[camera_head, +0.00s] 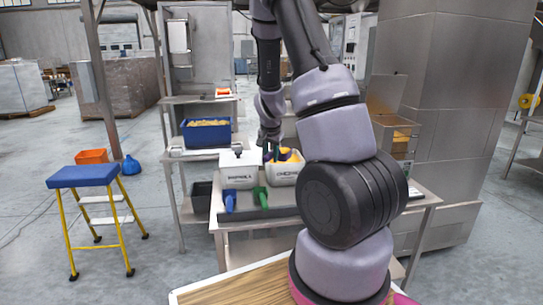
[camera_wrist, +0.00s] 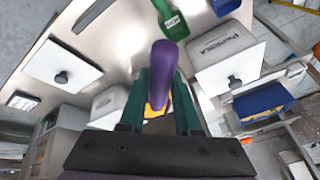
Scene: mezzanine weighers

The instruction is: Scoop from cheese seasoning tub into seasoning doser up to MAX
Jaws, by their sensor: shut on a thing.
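The white cheese tub (camera_head: 283,176) stands on the grey work table, with orange-yellow seasoning showing at its open top. My gripper (camera_head: 275,152) is over this tub. In the wrist view my gripper (camera_wrist: 162,98) is shut on the purple handle of a scoop (camera_wrist: 163,62), between its green fingers. Yellow-orange shows below the handle in the wrist view; the scoop's bowl is mostly hidden. I cannot clearly identify the seasoning doser or its MAX mark.
A lidded white paprika tub (camera_head: 240,174) stands left of the cheese tub. A blue scoop (camera_head: 230,200) and a green scoop (camera_head: 262,198) lie in front. A blue crate (camera_head: 206,133) is behind left.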

